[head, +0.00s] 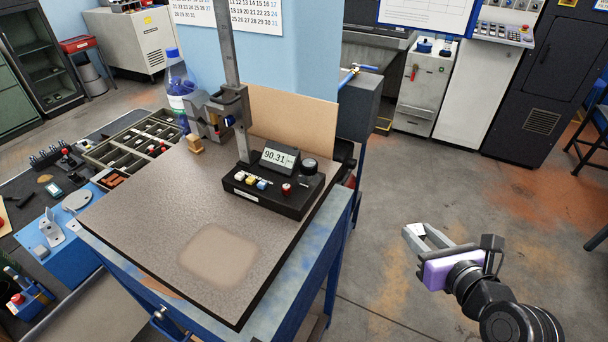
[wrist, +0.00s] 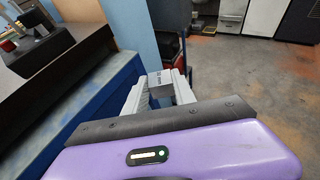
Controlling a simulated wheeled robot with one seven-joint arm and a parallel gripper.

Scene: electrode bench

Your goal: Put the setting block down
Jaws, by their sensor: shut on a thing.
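My gripper (head: 416,236) is at the right in the head view, out over the floor and clear of the plate. It is shut on the setting block, a small light grey metal piece. In the wrist view the setting block (wrist: 160,79) shows between the tips of my gripper (wrist: 163,92), with small dark marking on its face. In the head view it is hard to tell from the fingers. The stone plate (head: 140,215) on the blue bench has a paler patch (head: 218,255) near its front, with nothing on it.
A height gauge column (head: 228,60) and a black readout box (head: 270,192) showing 90.31 stand at the plate's back. A small tan block (head: 194,143) sits near the gauge. A parts tray (head: 110,150) and bottle (head: 176,85) are left. The plate's front is clear.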

